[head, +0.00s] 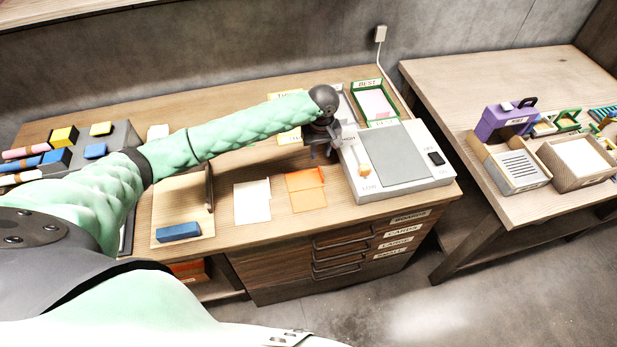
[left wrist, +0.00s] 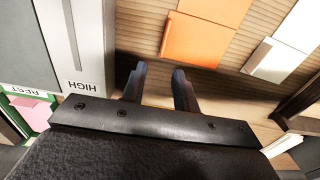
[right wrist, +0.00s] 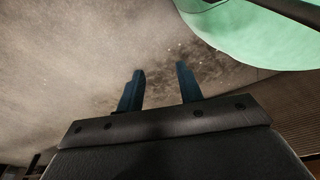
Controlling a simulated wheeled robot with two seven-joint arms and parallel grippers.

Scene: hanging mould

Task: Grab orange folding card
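The orange folding card (head: 306,190) lies on the wooden desk, to the right of a white card (head: 252,201). It also shows in the left wrist view (left wrist: 198,40), ahead of the fingers, with a fold line across it. My left gripper (head: 328,152) is above the desk behind the card, beside the grey-topped device. In the left wrist view its fingers (left wrist: 160,88) are apart with nothing between them, and they do not touch the card. My right gripper (right wrist: 160,85) is open and empty over the bare floor. It is not visible in the head view.
The device (head: 395,160) with a grey plate stands right of the card. A blue block (head: 178,232) sits on a board at the left. A green-rimmed tray (head: 374,103) is at the back. A second table (head: 530,205) with boxes stands at the right.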

